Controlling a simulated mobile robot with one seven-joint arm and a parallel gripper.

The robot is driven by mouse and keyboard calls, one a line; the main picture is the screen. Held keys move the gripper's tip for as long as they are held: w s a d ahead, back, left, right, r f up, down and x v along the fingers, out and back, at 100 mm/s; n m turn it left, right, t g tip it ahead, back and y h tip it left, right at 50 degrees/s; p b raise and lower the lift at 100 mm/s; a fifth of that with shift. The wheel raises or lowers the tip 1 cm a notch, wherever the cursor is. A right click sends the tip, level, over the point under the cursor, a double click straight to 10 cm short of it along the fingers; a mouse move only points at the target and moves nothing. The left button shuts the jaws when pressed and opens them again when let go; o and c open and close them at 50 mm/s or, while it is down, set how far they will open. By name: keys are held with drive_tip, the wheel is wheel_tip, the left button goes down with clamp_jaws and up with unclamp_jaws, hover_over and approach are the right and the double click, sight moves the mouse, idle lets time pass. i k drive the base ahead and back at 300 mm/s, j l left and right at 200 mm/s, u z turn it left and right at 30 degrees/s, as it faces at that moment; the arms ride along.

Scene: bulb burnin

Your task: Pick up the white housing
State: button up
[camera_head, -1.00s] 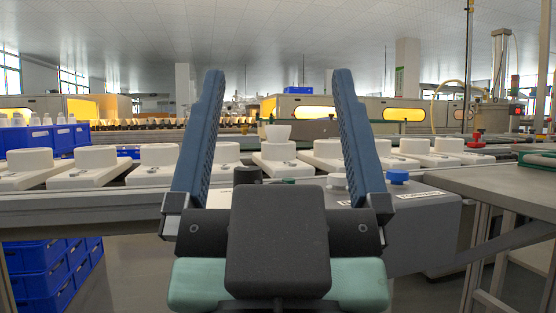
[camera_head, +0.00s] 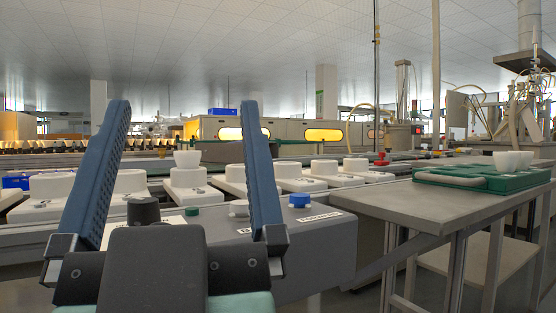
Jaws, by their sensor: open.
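A small white cup-shaped housing (camera_head: 187,159) stands upright on one of the white pedestals (camera_head: 189,178) of the conveyor line. My gripper (camera_head: 184,104) is at the left of the view, with its two blue fingers raised and spread wide. It is open and empty. The housing shows between the fingers, farther away and apart from them.
The grey metal table (camera_head: 390,197) has a bare top left of the tray. A grey control box (camera_head: 300,255) with a blue knob (camera_head: 299,200) stands in front of the conveyor. Several white blocks (camera_head: 320,178) line the conveyor. A blue crate (camera_head: 17,181) is at far left.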

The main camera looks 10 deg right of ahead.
sight(505, 161)
drive_tip(key=z, duration=1.4)
